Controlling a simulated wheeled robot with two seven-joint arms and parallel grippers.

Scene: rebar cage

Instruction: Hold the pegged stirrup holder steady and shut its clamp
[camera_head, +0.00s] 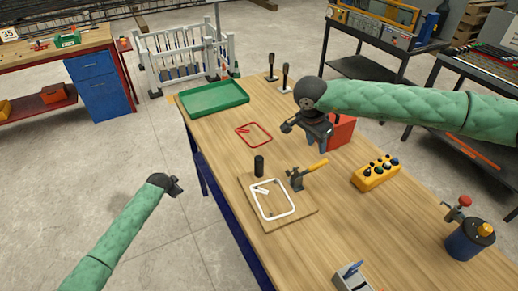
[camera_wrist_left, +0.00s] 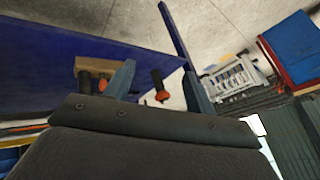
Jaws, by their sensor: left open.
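The holder is a wooden board (camera_head: 262,224) on the bench, with a white stirrup (camera_head: 271,201) lying flat on it. The clamp (camera_head: 296,181) stands at the board's far right edge. Its yellow-orange handle (camera_head: 317,165) slants up and to the right, away from the stirrup. A black cylinder (camera_head: 259,166) stands at the board's far edge. My left gripper (camera_head: 175,186) is left of the bench, apart from the holder; its fingers are spread and empty in the left wrist view (camera_wrist_left: 160,82). My right gripper (camera_head: 306,136) hangs beyond the clamp; its fingertips are unclear.
A red stirrup (camera_head: 254,134) and green tray (camera_head: 214,98) lie at the bench's far left. A red bin (camera_head: 342,131) sits behind my right gripper. A yellow button box (camera_head: 376,174) and blue canister (camera_head: 468,240) are to the right.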

